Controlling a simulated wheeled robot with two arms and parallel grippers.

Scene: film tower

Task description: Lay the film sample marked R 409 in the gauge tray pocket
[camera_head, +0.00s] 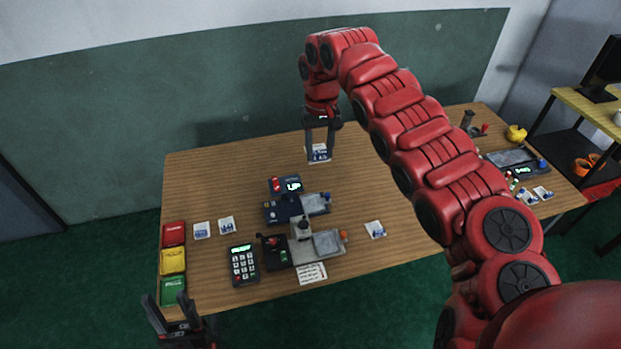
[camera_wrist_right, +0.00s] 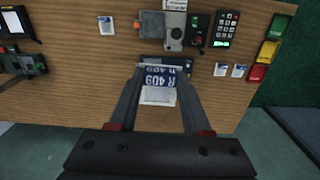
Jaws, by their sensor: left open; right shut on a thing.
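My right gripper (camera_head: 320,154) is shut on a white and blue film sample (camera_head: 319,150), held above the back of the table. A gauge-like device with a grey plate (camera_head: 327,242) and dark base stands at the table's front middle. A blue device with a pale plate (camera_head: 314,203) is just behind it. I cannot tell which plate has the tray pocket. My left gripper (camera_head: 168,304) is open and empty at the front left edge.
Other samples lie at the left (camera_head: 202,230) and right of the devices (camera_head: 375,229). A keypad (camera_head: 243,264), an "UP" display (camera_head: 287,185), and red (camera_head: 174,233), yellow (camera_head: 172,261) and green (camera_head: 172,291) trays are at left and middle. Another device (camera_head: 515,160) stands far right.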

